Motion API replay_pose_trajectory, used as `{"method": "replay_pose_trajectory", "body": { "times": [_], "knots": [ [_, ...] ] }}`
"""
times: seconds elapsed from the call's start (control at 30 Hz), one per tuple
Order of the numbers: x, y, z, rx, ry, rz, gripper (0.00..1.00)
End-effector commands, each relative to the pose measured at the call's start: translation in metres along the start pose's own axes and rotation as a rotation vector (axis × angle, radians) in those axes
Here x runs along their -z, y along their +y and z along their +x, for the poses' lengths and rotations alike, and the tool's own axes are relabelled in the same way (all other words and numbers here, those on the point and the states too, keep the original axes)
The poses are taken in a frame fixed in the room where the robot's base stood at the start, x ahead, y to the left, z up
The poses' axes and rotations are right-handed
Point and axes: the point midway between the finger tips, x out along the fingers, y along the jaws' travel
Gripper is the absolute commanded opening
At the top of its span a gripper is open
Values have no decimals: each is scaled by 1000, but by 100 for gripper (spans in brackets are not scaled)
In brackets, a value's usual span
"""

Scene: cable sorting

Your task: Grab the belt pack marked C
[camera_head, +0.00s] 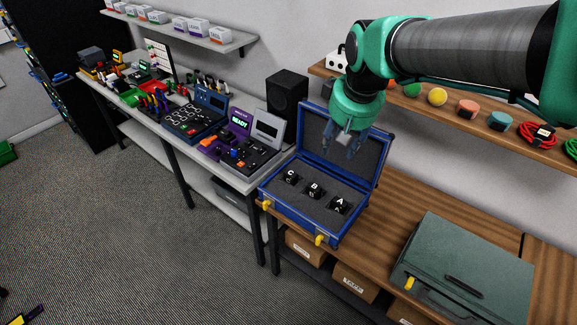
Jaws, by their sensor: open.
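The belt pack marked C (290,177) is a small black block with a white letter. It sits in grey foam at the left of an open blue case (292,222). The pack marked B (314,190) is in the middle and the pack marked A (339,205) is at the right. My gripper (340,150) hangs above the back of the case, in front of its raised lid. It is open, empty and apart from the packs, to the right of and above C. Its fingertips are small and blend with the dark lid.
The lid (368,165) stands up behind the packs. A black speaker (287,93) and a grey bench with devices (228,175) are at the left. A closed green case (465,268) lies at the right. A shelf (470,122) with coloured rolls and cables runs behind my arm.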

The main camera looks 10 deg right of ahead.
Motion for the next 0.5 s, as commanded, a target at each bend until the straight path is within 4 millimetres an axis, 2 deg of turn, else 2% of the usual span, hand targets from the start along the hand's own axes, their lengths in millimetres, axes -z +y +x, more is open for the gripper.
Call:
{"method": "replay_pose_trajectory", "body": {
  "times": [0.1,0.5],
  "knots": [
    [25,3,13,7,-21,-30,44],
    [96,12,69,30,-83,-133,44]
  ]
}}
